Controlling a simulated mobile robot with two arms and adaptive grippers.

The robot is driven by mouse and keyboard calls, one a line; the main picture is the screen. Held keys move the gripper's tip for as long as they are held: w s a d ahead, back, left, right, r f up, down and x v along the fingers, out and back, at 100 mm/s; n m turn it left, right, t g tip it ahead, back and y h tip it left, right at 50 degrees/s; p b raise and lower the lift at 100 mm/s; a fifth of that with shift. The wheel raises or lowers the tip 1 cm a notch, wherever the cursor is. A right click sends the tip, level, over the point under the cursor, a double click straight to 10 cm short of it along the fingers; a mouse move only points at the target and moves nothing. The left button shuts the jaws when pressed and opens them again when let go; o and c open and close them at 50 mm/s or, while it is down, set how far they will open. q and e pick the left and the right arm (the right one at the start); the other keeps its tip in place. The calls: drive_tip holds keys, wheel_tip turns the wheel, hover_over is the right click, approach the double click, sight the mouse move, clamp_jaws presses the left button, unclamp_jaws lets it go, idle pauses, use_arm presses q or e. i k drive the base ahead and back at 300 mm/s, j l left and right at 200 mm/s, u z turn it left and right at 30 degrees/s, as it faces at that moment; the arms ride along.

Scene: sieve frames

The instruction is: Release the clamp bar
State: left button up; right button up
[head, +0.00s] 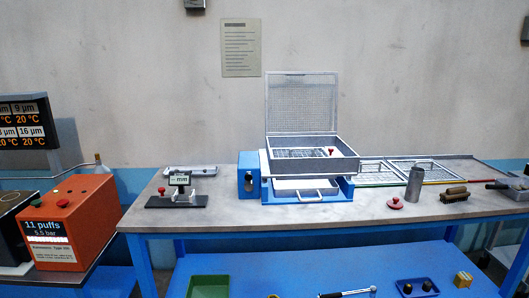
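A blue machine (249,176) stands on the table near the middle of the head view. A grey metal box (311,168) sits on top of it, with a mesh lid (302,102) standing upright at its back. A red knob (330,151) shows in the open box, above a light grid. Below the box, a pale drawer-like part with a metal handle (305,196) shows at the front. I cannot tell for certain which part is the clamp bar. Neither of my grippers is in view.
The grey-topped table (225,208) has a digital gauge (180,186) at left. An orange unit (72,222) stands left. The table front is mostly clear.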

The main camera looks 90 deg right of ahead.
sight(329, 151)
drive_tip(key=z, duration=3.25)
drive_tip(key=i+j+u, duration=0.1)
drive_tip(key=i+j, duration=0.4)
drive_tip(key=i+j+u, duration=0.15)
drive_tip(key=i+j, duration=0.3)
drive_tip(key=i, duration=0.2)
drive_tip(key=i+j+u, duration=0.1)
drive_tip(key=i+j, duration=0.3)
drive_tip(key=i, duration=0.2)
